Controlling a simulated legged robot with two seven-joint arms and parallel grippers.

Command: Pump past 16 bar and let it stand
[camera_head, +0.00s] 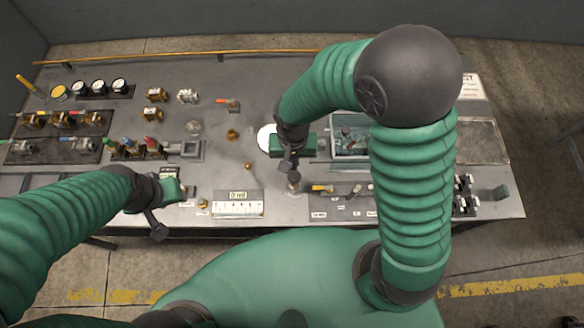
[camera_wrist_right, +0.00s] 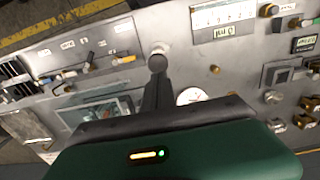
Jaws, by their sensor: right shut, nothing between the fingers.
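A round white dial (camera_head: 265,138), probably the gauge, lies partly hidden behind my right gripper; it also shows in the right wrist view (camera_wrist_right: 190,97), its reading too small to tell. A short post with a round grey knob (camera_head: 294,178) stands near the bench's front edge, and the knob shows in the right wrist view (camera_wrist_right: 159,57). My right gripper (camera_head: 288,165) is shut and empty, its tips close to the knob; I cannot tell whether they touch. My left gripper (camera_head: 164,212) is over the front edge at left, its jaws unclear.
A scale panel (camera_head: 238,210) sits at the front middle. A yellow-handled lever (camera_head: 322,188) is right of the knob, with a recessed tray (camera_head: 350,147) behind it. Valves (camera_head: 62,119) and several small gauges (camera_head: 99,87) fill the left side. My right arm hides part of the bench.

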